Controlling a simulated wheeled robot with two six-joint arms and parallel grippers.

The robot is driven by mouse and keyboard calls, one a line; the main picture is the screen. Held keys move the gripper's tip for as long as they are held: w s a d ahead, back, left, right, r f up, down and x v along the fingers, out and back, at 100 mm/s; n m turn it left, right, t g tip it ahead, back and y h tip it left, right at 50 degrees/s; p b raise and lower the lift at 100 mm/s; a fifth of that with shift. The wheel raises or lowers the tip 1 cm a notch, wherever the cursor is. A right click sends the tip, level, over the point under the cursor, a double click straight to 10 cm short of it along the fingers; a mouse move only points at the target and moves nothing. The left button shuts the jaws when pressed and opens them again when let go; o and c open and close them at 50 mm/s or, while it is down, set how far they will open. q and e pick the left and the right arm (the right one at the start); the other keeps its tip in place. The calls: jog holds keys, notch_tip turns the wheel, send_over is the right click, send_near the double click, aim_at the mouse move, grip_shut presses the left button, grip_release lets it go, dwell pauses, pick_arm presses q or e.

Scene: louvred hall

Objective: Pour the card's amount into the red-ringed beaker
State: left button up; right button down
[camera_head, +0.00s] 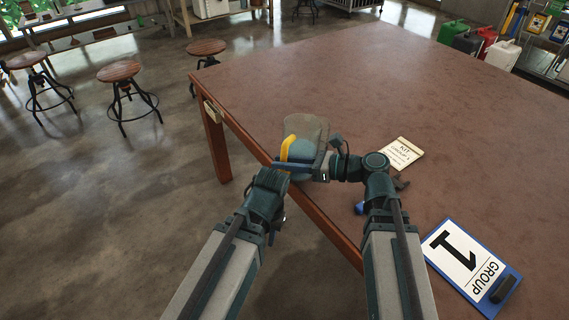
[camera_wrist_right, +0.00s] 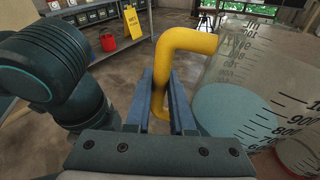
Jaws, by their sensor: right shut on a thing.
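A clear graduated jug (camera_head: 307,130) with a yellow handle (camera_head: 288,147) and pale blue liquid (camera_head: 302,149) is near the table's left edge. My right gripper (camera_head: 291,165) is shut on the handle, which also shows between its fingers in the right wrist view (camera_wrist_right: 165,85). The jug's marked wall (camera_wrist_right: 235,65) is beside the fingers there. A reddish edge (camera_wrist_right: 300,153) shows low at the right of that view, partly through glass; I cannot tell if it is the red-ringed beaker. My left gripper (camera_head: 270,180) is just below the right one; its fingers are unclear.
A paper card reading "KIT GROUP 1" (camera_head: 401,153) lies on the brown table (camera_head: 330,75). A blue clipboard (camera_head: 436,262) reading "GROUP 1" lies nearer. A small blue thing (camera_head: 359,208) is partly behind my right arm. The table's far part is clear. Stools (camera_head: 119,71) stand left.

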aim_at(285, 150)
notch_tip(285, 150, up, 4)
jog(key=m+y+p, duration=0.1)
jog(key=m, duration=0.2)
jog(key=shift+w+p, duration=0.15)
jog(key=shift+p, duration=0.2)
jog(key=w+d+r+m+y+p, duration=0.1)
jog(key=w+d+r+m+p, duration=0.1)
jog(key=w+r+m, duration=0.2)
jog(key=shift+w+d+r+m+y+p, duration=0.3)
jog(key=shift+d+r+m, duration=0.15)
jog(key=shift+r, duration=0.45)
jog(key=shift+w+d+r+m+p, duration=0.15)
jog(key=shift+w+r+m+p, duration=0.15)
jog(key=shift+w+r+m, duration=0.15)
jog(key=shift+w+d+r+m+y, duration=0.2)
jog(key=shift+w+r+m+y, duration=0.1)
jog(key=shift+r+m, duration=0.2)
